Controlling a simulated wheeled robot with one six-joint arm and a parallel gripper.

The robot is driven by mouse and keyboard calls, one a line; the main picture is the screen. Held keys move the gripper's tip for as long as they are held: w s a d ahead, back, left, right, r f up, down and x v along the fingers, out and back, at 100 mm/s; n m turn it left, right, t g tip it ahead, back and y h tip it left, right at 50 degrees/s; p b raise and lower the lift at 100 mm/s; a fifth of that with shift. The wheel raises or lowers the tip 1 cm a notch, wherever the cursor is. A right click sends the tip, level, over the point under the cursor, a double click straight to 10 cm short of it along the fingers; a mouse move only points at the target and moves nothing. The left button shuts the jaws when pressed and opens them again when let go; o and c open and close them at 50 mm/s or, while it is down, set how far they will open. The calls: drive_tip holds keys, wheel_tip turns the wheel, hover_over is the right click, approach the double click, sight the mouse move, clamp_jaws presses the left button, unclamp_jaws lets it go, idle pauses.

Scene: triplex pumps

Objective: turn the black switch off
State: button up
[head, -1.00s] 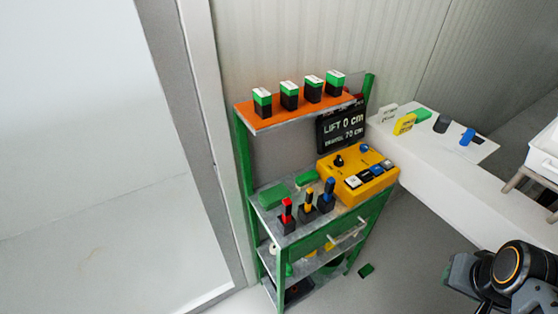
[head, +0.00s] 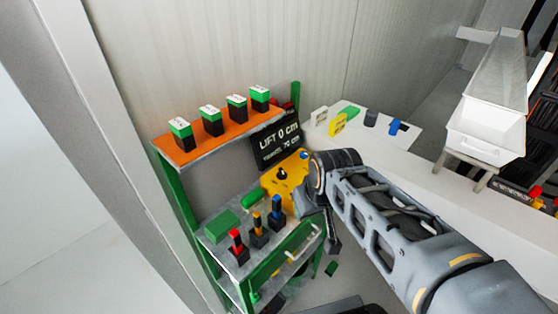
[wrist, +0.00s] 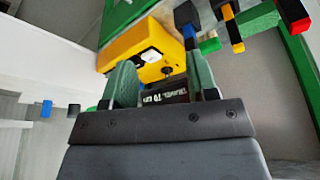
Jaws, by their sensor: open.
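The yellow control box (head: 285,182) stands on the green rack's middle shelf, its right part hidden by my arm. A black knob (head: 281,173) sticks up from its top face; in the wrist view a small dark knob (wrist: 167,70) shows between the fingers. A white button (wrist: 151,56) is beside it on the box. I cannot tell from the frames whether the black switch is on or off. My gripper (wrist: 161,80) is open and empty, its fingers pointing toward the box; in the head view its wrist covers the box's right side.
Red, yellow and blue levers (head: 257,231) stand on the shelf left of the box. A black sign (head: 276,141) reading "LIFT 0 cm" is behind it. Several green-topped black blocks (head: 211,120) stand on the orange shelf. A white bench (head: 430,165) lies to the right.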

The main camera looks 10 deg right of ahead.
drive_tip(key=w+d+r+n+g+y, duration=0.15)
drive_tip(key=w+r+n, duration=0.25)
drive_tip(key=w+n, duration=0.55)
drive_tip(key=n+g+y, duration=0.3)
drive_tip(key=n, duration=0.5)
approach(282, 173)
drive_tip(key=shift+t, duration=0.25)
drive_tip(key=x, duration=0.9)
drive_tip(key=shift+w+d+f, duration=0.1)
drive_tip(key=shift+w+d, duration=0.15)
drive_tip(key=shift+w, duration=0.1)
drive_tip(key=c, duration=0.6)
drive_tip(key=shift+c, duration=0.2)
